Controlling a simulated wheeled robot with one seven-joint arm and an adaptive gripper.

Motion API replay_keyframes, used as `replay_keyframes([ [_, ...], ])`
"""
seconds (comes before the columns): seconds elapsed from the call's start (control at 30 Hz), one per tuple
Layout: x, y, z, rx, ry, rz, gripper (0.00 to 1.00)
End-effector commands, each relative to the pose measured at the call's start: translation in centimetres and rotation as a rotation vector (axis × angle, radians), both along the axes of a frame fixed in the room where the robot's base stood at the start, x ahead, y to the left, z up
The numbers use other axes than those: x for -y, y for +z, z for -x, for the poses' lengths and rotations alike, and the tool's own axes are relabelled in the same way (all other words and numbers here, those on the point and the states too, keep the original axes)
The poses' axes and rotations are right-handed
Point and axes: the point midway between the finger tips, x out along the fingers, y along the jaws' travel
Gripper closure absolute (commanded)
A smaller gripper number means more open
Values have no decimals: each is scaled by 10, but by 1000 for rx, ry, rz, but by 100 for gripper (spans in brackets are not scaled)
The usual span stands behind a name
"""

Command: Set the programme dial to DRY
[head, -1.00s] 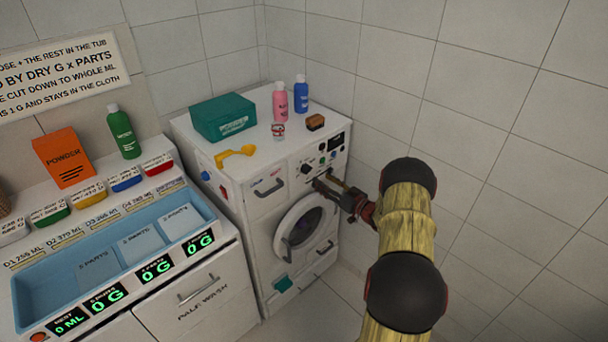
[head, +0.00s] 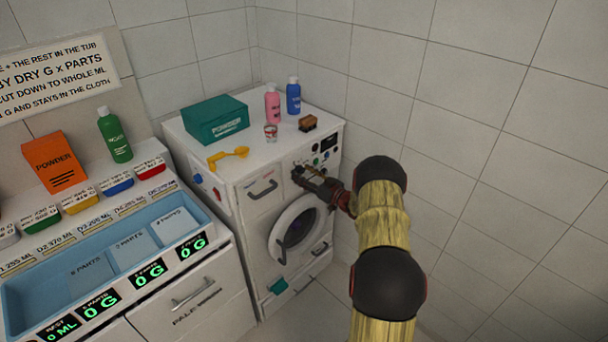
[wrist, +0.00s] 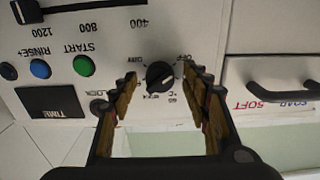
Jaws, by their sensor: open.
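The programme dial (wrist: 160,76) is a round black knob on the white washing machine's (head: 240,190) front panel. In the wrist view the picture is upside down; labels ring the dial, with OFF at its upper right and what looks like DRY at its upper left. A pale mark shows on the knob, but I cannot tell surely which label it points at. My gripper (wrist: 159,84) is open, its fingers on either side of the dial, with visible gaps to it. In the head view my gripper (head: 300,174) is at the panel and hides the dial.
Blue and green buttons (wrist: 84,66), a slider (wrist: 24,12) and a dark TIME display (wrist: 50,102) are near the dial. The soap drawer handle (wrist: 270,80) is on the other side.

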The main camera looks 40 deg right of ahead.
Motion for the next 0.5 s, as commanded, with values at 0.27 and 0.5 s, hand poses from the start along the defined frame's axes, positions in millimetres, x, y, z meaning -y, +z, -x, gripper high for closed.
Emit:
replay_keyframes([
  [0.27, 0, 0, 0, 0, 0, 0, 60],
  [0.5, 0, 0, 0, 0, 0, 0, 74],
])
